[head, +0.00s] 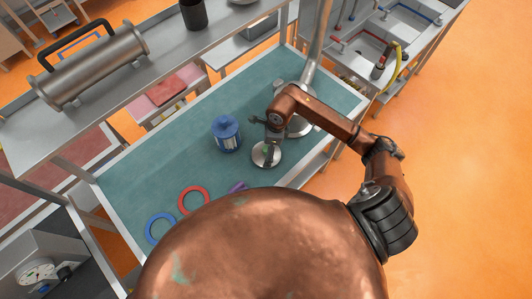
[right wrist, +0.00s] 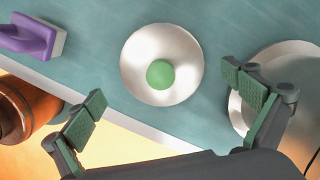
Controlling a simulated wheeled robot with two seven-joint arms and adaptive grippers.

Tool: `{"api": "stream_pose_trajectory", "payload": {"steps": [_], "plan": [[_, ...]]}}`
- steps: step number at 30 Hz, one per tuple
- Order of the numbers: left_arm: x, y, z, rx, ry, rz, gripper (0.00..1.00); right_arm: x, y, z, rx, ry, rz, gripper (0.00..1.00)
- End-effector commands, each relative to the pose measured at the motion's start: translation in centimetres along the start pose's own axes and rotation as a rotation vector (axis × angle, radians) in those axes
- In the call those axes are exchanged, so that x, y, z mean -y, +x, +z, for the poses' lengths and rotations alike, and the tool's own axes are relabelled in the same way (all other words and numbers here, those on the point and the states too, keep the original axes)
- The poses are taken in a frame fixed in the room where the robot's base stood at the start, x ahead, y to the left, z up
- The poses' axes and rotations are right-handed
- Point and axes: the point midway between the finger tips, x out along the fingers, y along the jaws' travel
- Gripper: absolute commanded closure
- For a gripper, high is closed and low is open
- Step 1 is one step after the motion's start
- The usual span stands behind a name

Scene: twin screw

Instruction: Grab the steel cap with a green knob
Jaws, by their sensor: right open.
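The steel cap (head: 261,160) is a shiny round disc lying on the teal mat, with a green knob at its centre. In the right wrist view the cap (right wrist: 135,62) and its green knob (right wrist: 160,74) show whole, ahead of the fingertips. My right gripper (head: 268,140) is just above or behind the cap in the head view. In the right wrist view my right gripper (right wrist: 167,93) has its two fingers wide apart with nothing between them, and the cap is not gripped. My left gripper is not in view.
A blue canister (head: 227,136) stands left of the cap. A red ring (head: 181,204), a blue ring (head: 150,237) and a purple-handled brush (right wrist: 28,37) lie nearer the front. A steel base with a post (head: 309,70) stands close on the right. The mat's back middle is clear.

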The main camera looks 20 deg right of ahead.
Motion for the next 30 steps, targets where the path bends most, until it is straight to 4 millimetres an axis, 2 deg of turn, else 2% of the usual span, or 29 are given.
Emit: {"api": "stream_pose_trajectory", "payload": {"steps": [3, 7, 16, 30], "plan": [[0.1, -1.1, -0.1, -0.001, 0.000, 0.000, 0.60, 0.0, 1.7, 0.2, 0.002, 0.003, 0.006, 0.00], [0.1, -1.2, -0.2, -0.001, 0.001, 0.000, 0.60, 0.1, 3.3, 0.1, 0.003, 0.001, 0.004, 0.00], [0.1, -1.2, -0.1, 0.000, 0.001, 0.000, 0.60, 0.2, 3.9, 0.1, 0.002, 0.000, 0.001, 0.00], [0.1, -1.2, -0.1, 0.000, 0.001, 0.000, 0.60, 0.1, 3.9, 0.1, 0.001, 0.000, 0.001, 0.32]]}}
